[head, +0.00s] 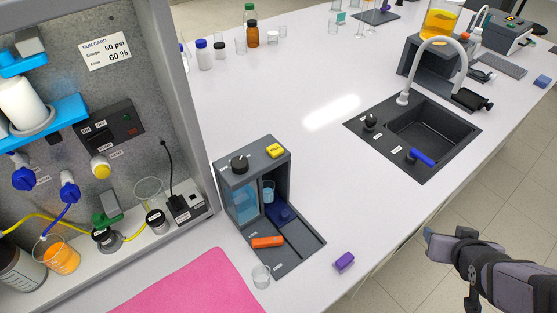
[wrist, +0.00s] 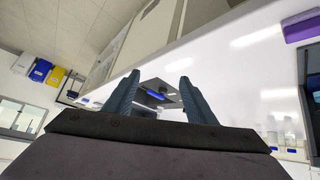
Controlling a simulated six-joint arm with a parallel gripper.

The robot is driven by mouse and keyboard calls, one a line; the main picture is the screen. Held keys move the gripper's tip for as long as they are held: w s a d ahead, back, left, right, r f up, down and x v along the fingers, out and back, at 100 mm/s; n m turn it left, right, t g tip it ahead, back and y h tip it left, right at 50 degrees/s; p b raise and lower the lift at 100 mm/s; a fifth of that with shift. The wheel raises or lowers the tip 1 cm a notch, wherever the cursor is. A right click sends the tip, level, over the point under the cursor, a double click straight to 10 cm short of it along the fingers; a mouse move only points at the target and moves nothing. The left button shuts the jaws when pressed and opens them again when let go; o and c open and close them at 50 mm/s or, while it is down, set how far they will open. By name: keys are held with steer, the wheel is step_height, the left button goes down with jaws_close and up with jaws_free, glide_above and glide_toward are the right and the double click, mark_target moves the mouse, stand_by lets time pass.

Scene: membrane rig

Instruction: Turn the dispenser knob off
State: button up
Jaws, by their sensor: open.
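The grey dispenser (head: 275,148) stands on the white bench in the middle of the head view. Its black round knob (head: 239,163) sits on top at the left, with small white labels around it that are too small to read. A yellow button (head: 275,150) is on the same top, to the knob's right. My gripper (head: 428,236) is off the bench's front edge at the right, far from the dispenser. In the wrist view its two blue-grey fingers (wrist: 158,88) stand apart with nothing between them. The dispenser is not clearly seen there.
A small beaker (head: 269,191) is inside the dispenser; an orange block (head: 267,242) lies at its base. A glass (head: 262,276) and a purple block (head: 344,262) are in front. A black sink (head: 430,135) with a tall tap is at right. The bench between is clear.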

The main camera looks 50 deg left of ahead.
steer(key=s+a+r+n+y, duration=0.25)
steer(key=a+n+y, duration=0.2)
steer(key=a, duration=1.05)
steer(key=n+g+y+b, duration=0.2)
steer(key=n+g+y, duration=0.65)
steer(key=g, duration=0.25)
glide_toward(243, 165)
steer(key=x, duration=0.4)
steer(key=shift+f, duration=0.1)
steer(key=p+x, duration=0.3)
steer(key=x, duration=0.3)
steer(key=shift+r, duration=0.2)
steer(key=shift+s+a+f+p, duration=0.1)
steer(key=shift+a+f+p, duration=0.05)
steer(key=shift+a+p, duration=0.45)
steer(key=shift+a, duration=0.1)
steer(key=c, duration=1)
